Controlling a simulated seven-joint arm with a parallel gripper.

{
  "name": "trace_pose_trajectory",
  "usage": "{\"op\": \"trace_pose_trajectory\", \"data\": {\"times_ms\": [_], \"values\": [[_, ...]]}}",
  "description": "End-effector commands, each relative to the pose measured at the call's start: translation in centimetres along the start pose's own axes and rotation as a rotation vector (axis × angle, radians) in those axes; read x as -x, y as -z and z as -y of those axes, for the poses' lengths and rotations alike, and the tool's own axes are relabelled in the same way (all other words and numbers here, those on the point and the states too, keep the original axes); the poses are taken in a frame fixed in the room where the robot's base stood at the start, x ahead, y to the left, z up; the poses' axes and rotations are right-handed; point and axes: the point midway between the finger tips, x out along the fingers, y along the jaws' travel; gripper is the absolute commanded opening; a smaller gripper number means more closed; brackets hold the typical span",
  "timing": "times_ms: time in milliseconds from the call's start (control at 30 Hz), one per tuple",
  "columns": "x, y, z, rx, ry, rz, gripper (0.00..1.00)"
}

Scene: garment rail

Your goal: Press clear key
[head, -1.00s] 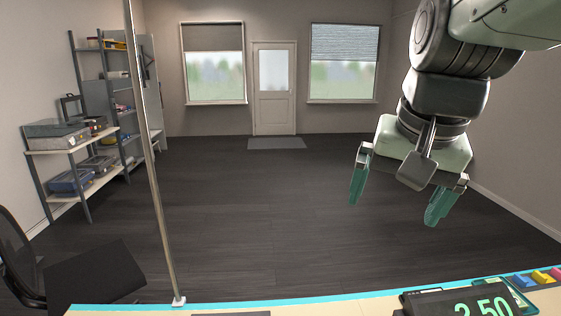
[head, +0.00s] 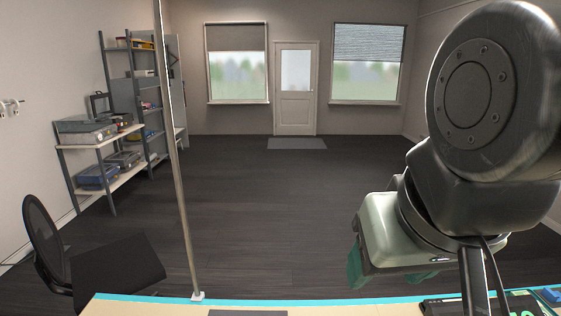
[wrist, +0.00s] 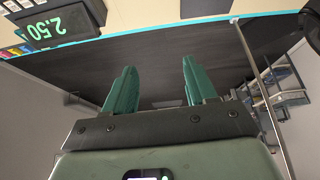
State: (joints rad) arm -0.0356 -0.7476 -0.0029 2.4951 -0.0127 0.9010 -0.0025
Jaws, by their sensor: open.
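A dark device with a lit green readout of 2.50 (wrist: 47,29) lies on the table at the upper left of the wrist view. In the head view only a sliver of the dark device (head: 437,306) shows at the bottom right edge, partly behind my arm. I cannot make out a clear key in either view. My gripper (wrist: 158,66) is open and empty, its two green fingers apart over the dark floor in the wrist view. In the head view my gripper (head: 387,280) hangs near the table's far edge, left of the device, its fingers partly hidden by its body.
The pale table (head: 130,305) has a turquoise far edge. A thin metal pole (head: 174,170) stands on it at the left. A dark chair (head: 45,245) and shelves (head: 100,165) are beyond on the left. A blue item (head: 551,294) sits right of the device.

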Motion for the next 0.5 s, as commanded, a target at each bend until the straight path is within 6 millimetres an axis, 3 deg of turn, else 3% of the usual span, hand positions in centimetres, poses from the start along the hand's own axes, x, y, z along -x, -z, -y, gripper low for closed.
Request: {"op": "trace_pose_trajectory", "data": {"times_ms": [33, 333, 500], "values": [[0.00, 0.01, -0.01, -0.001, 0.000, 0.000, 0.48], [0.00, 0.02, -0.01, -0.001, 0.000, 0.000, 0.02], [0.01, 0.02, -0.01, -0.001, 0.000, 0.000, 0.00]]}}
